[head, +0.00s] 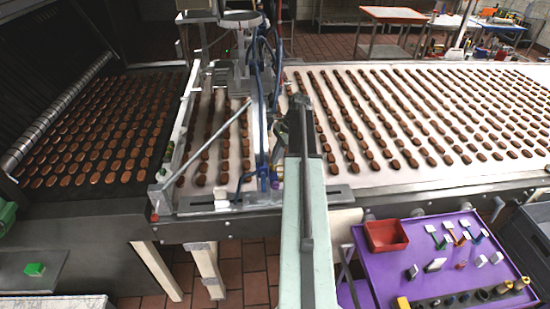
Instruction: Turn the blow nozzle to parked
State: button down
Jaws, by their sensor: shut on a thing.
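My arm reaches up from the bottom middle of the head view to the conveyor machine. My gripper (286,122) is at its far end, dark and small, beside an upright frame with blue hoses (262,95). It is shut on a small part there, which I take to be the blow nozzle. The arm and gripper hide most of that part, so I cannot tell which way it points. A blue fitting (264,172) hangs lower down, left of my arm.
A dark belt (75,165) carries more at the left. A slanted metal bar (205,145) crosses left of the hoses. A purple cart (365,260) with a red bin (386,236) and small tools stands front right.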

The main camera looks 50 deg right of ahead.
jog(key=shift+w+n+g, duration=0.15)
jog(key=shift+n+g, duration=0.35)
jog(key=shift+n, duration=0.85)
jog(key=shift+w+n+g, duration=0.15)
jog(key=shift+n+g, duration=0.35)
jog(key=shift+n, duration=0.85)
jog(key=c, duration=1.6)
grip_release()
jog(key=shift+o, duration=0.2)
jog(key=shift+y, duration=0.3)
